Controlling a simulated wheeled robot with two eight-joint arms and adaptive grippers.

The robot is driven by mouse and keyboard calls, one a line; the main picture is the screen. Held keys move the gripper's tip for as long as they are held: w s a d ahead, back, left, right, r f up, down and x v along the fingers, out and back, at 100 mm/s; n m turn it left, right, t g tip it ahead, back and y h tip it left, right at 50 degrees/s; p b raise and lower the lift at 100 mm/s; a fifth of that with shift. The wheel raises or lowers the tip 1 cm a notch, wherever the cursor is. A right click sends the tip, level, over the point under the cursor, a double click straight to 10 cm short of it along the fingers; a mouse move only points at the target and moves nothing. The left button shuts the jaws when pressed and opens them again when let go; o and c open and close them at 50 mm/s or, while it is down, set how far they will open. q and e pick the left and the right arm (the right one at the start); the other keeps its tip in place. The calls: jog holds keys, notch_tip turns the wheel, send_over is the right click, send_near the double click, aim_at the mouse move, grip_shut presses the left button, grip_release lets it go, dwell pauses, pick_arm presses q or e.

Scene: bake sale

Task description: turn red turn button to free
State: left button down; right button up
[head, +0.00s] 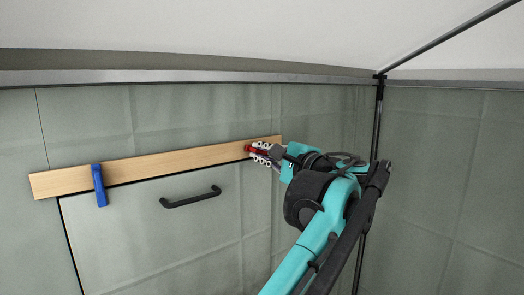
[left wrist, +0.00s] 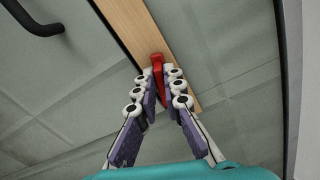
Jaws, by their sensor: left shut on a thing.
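The red turn button (head: 248,149) is at the right end of a wooden rail (head: 187,159) on the grey-green wall. My left gripper (head: 263,153) is shut on it, with fingers on either side. In the left wrist view the red turn button (left wrist: 158,62) stands between the fingertips of my left gripper (left wrist: 160,82), in front of the rail (left wrist: 132,22). Its long side runs at a slant to the rail there. The fingers partly hide it, so its exact angle is hard to tell. My right gripper is not in view.
A blue turn button (head: 99,186) crosses the rail near its left end and hangs down over the flap panel (head: 130,227). The panel has a black handle (head: 190,197), also in the left wrist view (left wrist: 38,20). A dark tent pole (head: 377,130) stands right of the rail.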

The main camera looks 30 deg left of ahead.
pick_arm(q)
jog(key=shift+n, duration=1.2)
jog(key=c, duration=1.6)
grip_release()
jog(key=shift+c, duration=0.2)
jog(key=v, duration=1.2)
jog(key=shift+w+f, duration=0.1)
